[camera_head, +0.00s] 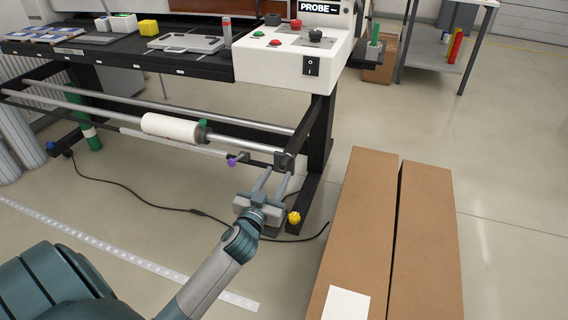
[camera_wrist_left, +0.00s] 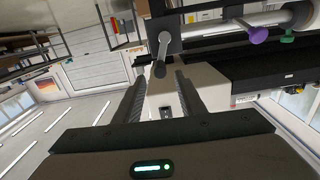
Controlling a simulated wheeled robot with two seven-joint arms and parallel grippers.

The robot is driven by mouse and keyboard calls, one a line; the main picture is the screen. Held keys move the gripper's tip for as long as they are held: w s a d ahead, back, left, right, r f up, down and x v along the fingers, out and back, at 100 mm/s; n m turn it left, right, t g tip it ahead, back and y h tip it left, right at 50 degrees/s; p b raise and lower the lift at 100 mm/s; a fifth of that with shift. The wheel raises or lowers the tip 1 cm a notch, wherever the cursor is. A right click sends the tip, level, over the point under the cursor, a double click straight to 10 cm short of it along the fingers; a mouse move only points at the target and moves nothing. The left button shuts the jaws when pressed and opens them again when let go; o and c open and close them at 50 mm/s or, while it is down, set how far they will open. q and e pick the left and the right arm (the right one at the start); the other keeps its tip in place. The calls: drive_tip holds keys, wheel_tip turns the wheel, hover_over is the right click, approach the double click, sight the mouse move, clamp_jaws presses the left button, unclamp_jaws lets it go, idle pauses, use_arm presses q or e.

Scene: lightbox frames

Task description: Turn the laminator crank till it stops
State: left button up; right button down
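The laminator (camera_head: 190,65) is a long black-framed machine with a white control box at its right end. My left gripper (camera_head: 276,172) is open in front of its lower right end, by a dark bracket (camera_head: 284,160) at the end of the roller shaft. In the left wrist view, a grey crank arm (camera_wrist_left: 163,46) ends in a dark handle (camera_wrist_left: 158,70). The handle appears between or just beyond the open fingertips (camera_wrist_left: 159,82), with no clear contact. The crank is mostly hidden in the head view. My right gripper is out of view.
A purple knob (camera_head: 232,161) and a yellow knob (camera_head: 294,217) are close to my left gripper. A white roll (camera_head: 170,127) sits on the shaft. A black cable (camera_head: 150,205) lies on the floor.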

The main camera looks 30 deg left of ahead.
sight(282, 167)
use_arm(q)
drive_tip(key=shift+x, duration=3.6)
drive_tip(key=shift+c, duration=0.6)
clamp_jaws()
